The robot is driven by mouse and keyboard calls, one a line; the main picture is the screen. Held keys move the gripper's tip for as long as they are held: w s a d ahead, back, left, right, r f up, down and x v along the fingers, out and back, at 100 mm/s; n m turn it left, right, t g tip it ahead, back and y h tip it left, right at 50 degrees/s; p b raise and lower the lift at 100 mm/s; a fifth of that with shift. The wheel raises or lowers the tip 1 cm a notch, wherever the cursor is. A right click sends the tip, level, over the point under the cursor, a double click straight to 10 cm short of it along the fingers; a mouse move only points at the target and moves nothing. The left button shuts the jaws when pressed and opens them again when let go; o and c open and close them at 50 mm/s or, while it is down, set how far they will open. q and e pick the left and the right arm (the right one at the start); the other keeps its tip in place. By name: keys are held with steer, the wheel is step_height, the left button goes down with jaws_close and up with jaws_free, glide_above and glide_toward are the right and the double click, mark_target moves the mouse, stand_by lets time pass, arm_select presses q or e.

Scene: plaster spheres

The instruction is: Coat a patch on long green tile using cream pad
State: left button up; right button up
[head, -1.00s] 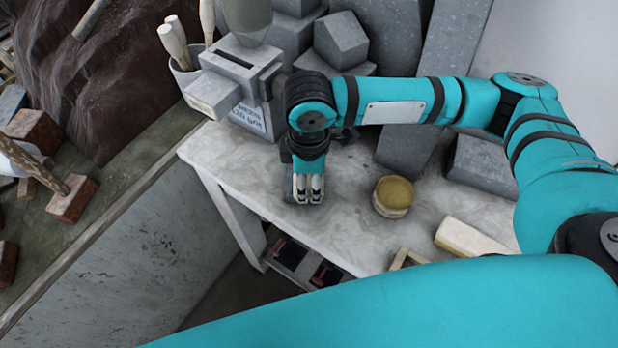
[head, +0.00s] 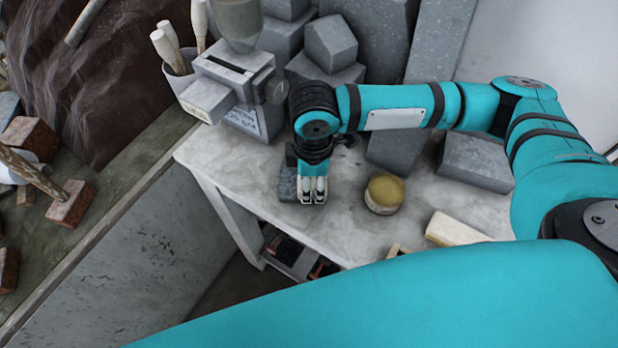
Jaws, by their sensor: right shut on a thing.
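My right gripper (head: 313,197) points down over the left part of the pale table (head: 235,165). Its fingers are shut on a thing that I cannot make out. A dark blue-grey block (head: 287,183) shows close at its left, partly behind the fingers; I cannot tell whether they touch. A long cream block (head: 457,229) lies on the table at the right; I cannot tell if it is the cream pad. I cannot make out a long green tile. My left gripper is not in view.
A round pot with an olive-yellow top (head: 384,193) stands right of the gripper. Grey stone blocks (head: 336,45) and a grey machine (head: 232,78) crowd the back. The table's front left is clear.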

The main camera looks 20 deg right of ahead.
mark_target(295, 191)
steer(key=shift+a+p, duration=0.35)
steer(key=shift+a, duration=0.1)
steer(key=shift+w+a, duration=0.25)
steer(key=shift+a, duration=0.3)
steer(key=shift+w+a+p, duration=0.25)
steer(key=shift+a+p, duration=0.4)
steer(key=shift+a, duration=0.05)
steer(key=shift+s+d+p, duration=0.3)
steer(key=shift+d+p, duration=0.35)
steer(key=shift+d, duration=0.2)
steer(key=shift+s+d+p, duration=0.25)
steer(key=shift+d+p, duration=0.35)
steer(key=shift+d, duration=0.2)
steer(key=shift+w+a, duration=0.15)
steer(key=shift+a, duration=0.35)
steer(key=shift+w+a+p, duration=0.25)
steer(key=shift+a, duration=0.35)
steer(key=shift+w+a+p, duration=0.2)
steer(key=shift+a, duration=0.4)
